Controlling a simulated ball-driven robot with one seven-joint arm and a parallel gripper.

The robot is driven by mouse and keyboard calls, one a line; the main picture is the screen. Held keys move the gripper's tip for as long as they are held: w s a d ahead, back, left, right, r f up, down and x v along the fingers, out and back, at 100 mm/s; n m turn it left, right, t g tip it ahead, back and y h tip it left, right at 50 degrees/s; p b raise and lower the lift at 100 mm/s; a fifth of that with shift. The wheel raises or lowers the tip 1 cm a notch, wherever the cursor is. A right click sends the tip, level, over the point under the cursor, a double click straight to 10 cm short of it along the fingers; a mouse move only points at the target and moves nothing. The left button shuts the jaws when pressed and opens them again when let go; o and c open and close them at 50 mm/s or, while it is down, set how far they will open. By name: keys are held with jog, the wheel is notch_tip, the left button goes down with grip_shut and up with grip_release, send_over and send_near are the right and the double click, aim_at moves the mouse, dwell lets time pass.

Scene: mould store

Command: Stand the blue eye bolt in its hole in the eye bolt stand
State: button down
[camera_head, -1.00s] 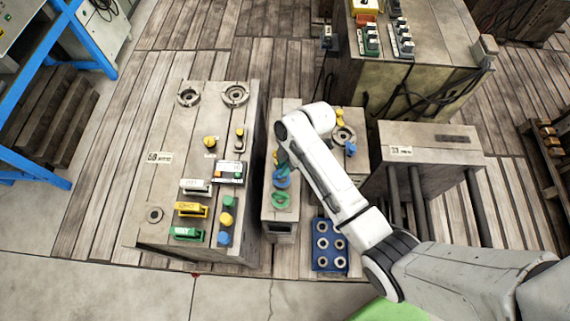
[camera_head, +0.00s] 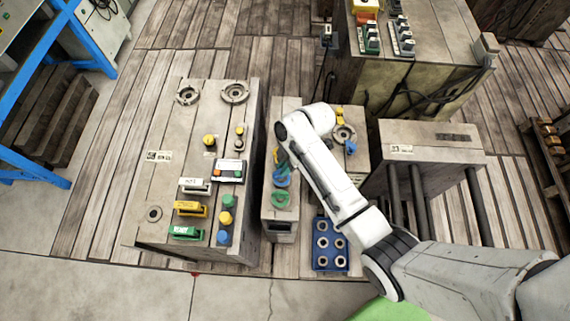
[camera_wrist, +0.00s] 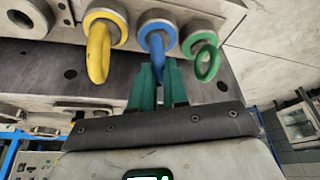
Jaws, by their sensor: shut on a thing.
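The blue eye bolt (camera_wrist: 157,48) is in the middle of the wrist view, between a yellow eye bolt (camera_wrist: 100,50) and a green eye bolt (camera_wrist: 206,58). My gripper (camera_wrist: 159,75) has green fingers shut on the blue bolt's ring. The blue bolt's collar lies at its boss on the eye bolt stand (camera_wrist: 70,62), in line with its neighbours. I cannot tell if it is fully seated. In the head view the blue bolt (camera_head: 281,179) shows beside my arm, behind the green one (camera_head: 280,198) on the narrow stand (camera_head: 281,226). My arm partly hides the gripper there.
A wooden block with handles and knobs (camera_head: 155,185) stands left of the stand. A blue tray with several round holes (camera_head: 316,265) is at front right. A second block with a blue knob (camera_head: 351,148) lies beyond my arm. A low bench (camera_head: 430,137) stands at right.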

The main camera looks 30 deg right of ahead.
jog(key=c, duration=1.1)
grip_release()
jog(key=shift+o, duration=0.2)
jog(key=v, duration=1.1)
jog(key=s+d+m+h, duration=0.1)
jog(key=s+m+h, duration=0.1)
jog(key=s+m, duration=0.6)
jog(key=s+d+m+h, duration=0.2)
jog(key=s+m, duration=0.6)
jog(key=s, duration=0.6)
